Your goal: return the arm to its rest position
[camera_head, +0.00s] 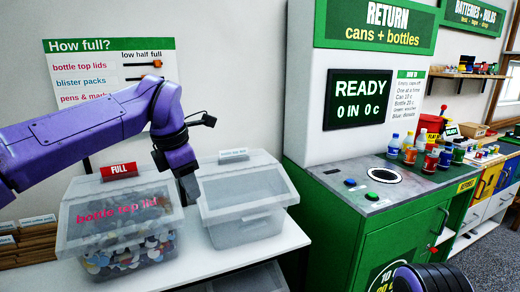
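My purple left arm (95,122) reaches in from the left and bends down at a dark wrist joint. My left gripper (189,188) points down between two clear bins, in front of or above their facing edges. Its fingers show as one dark narrow shape, so I cannot tell whether they are apart. No held object shows in it. At the bottom right a dark ribbed part with a purple edge shows, which may be part of my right arm. My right gripper is not in view.
The left bin (82,224) is full of bottle lids and carries a red FULL sign (119,170). The right bin (240,228) looks empty. Both stand on a white table (205,263). A green return machine (395,240) stands right, with bottles and cans on its counter.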

